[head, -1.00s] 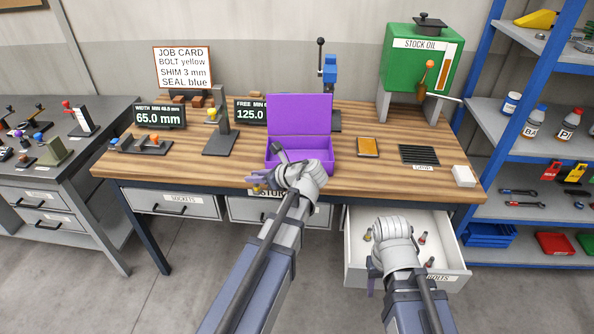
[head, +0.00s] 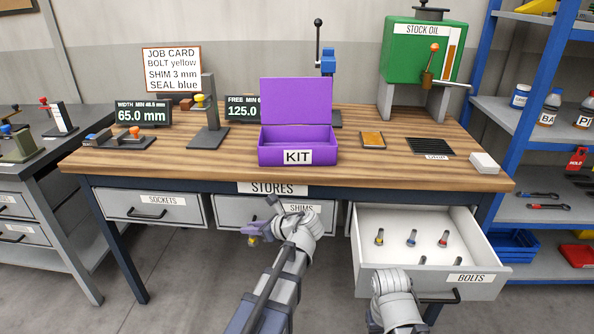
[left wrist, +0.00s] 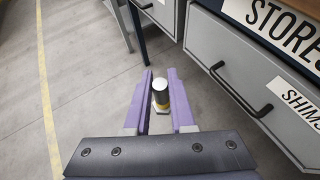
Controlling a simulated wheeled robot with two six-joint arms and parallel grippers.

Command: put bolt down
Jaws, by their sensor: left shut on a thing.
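My left gripper (head: 256,232) is in front of the closed shims drawer (head: 310,212), below the bench top.
The wooden bench (head: 360,180) also carries a width gauge (head: 120,138), a black stand (head: 209,130), an orange pad (head: 372,140), a black grate (head: 430,146) and a white block (head: 484,162). The sockets drawer (head: 160,206) is shut.

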